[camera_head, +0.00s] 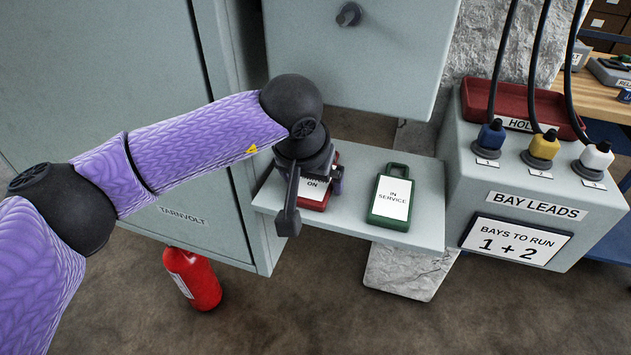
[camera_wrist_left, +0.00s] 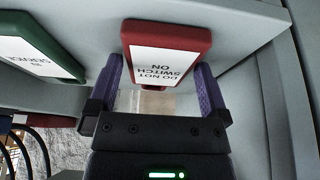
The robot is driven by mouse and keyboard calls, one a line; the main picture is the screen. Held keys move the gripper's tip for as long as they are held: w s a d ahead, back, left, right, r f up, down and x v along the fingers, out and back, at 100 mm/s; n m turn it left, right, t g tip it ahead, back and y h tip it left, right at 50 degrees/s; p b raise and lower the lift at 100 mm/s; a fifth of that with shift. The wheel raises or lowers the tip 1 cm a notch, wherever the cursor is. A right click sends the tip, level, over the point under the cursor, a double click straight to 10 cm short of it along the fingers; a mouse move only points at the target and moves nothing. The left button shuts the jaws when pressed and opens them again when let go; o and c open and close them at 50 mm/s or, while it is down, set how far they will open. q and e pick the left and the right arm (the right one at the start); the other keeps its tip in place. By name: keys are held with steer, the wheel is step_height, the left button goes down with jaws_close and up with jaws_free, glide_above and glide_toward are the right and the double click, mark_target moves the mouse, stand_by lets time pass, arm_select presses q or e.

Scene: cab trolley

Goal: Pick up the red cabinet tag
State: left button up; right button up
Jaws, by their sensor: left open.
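The red cabinet tag (camera_head: 316,203) lies on a grey shelf beside the cabinet, partly hidden by my left gripper in the head view. In the left wrist view the red tag (camera_wrist_left: 167,37) shows a white label reading "DO NOT SWITCH ON". My left gripper (camera_head: 313,190) is above the shelf at the tag. Its two purple fingers (camera_wrist_left: 157,78) are apart, one to each side of the tag's near end. I cannot tell whether they touch it. My right gripper is in neither view.
A green "IN SERVICE" tag (camera_head: 390,205) lies to the right on the same shelf (camera_head: 352,158). The cabinet (camera_head: 120,130) stands left, and a grey panel (camera_head: 365,60) hangs behind. A bay leads box (camera_head: 540,195) with plugs stands right. A fire extinguisher (camera_head: 193,278) is below.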

arm_select(q)
steer(key=c, duration=0.9)
steer(key=shift+c, duration=0.3)
steer(key=shift+r, duration=0.25)
steer(key=shift+r+p, duration=0.35)
steer(key=shift+r, duration=0.2)
steer(key=shift+s+a+r, duration=0.1)
steer(key=shift+s+a, duration=0.1)
steer(key=shift+s, duration=0.4)
steer(key=shift+s+a, duration=0.2)
steer(key=shift+s, duration=0.4)
steer(key=s+a+p, duration=0.1)
steer(key=s+a, duration=0.1)
steer(key=s, duration=0.5)
steer(key=s+a, duration=0.2)
steer(key=s, duration=0.5)
steer(key=shift+s+a+p, duration=0.35)
steer(key=shift+s+a, duration=0.05)
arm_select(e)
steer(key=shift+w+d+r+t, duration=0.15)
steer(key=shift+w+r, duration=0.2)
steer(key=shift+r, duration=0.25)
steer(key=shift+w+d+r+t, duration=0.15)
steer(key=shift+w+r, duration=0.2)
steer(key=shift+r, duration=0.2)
